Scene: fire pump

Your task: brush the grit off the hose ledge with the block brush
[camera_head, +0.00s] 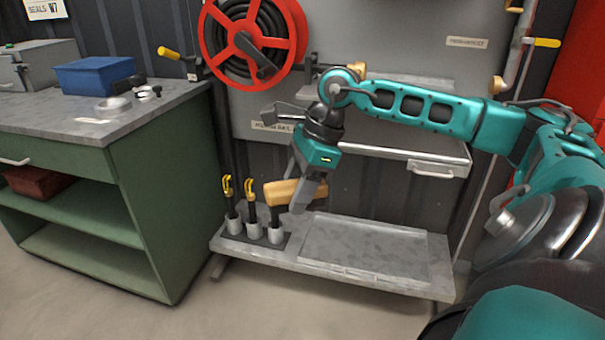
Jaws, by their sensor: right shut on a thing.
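My right gripper (305,195) reaches in from the right and points down over the low grey bench. It is shut on a tan wooden block, which looks like the block brush (283,192). The fingers cover part of the block, and its bristles cannot be made out. The block is just above the rightmost of several grey cups (275,235) on the bench. A grey ledge (405,152) runs along the wall panel behind my right arm, partly hidden by it; I cannot tell for sure that it is the hose ledge. No grit can be made out. My left gripper is out of view.
The low bench (430,262) has a bare flat panel on its right. Two yellow-topped tools (250,190) stand in the other cups. A red hose reel (252,45) hangs above. A green workbench (160,165) with a blue bin (95,76) stands at left.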

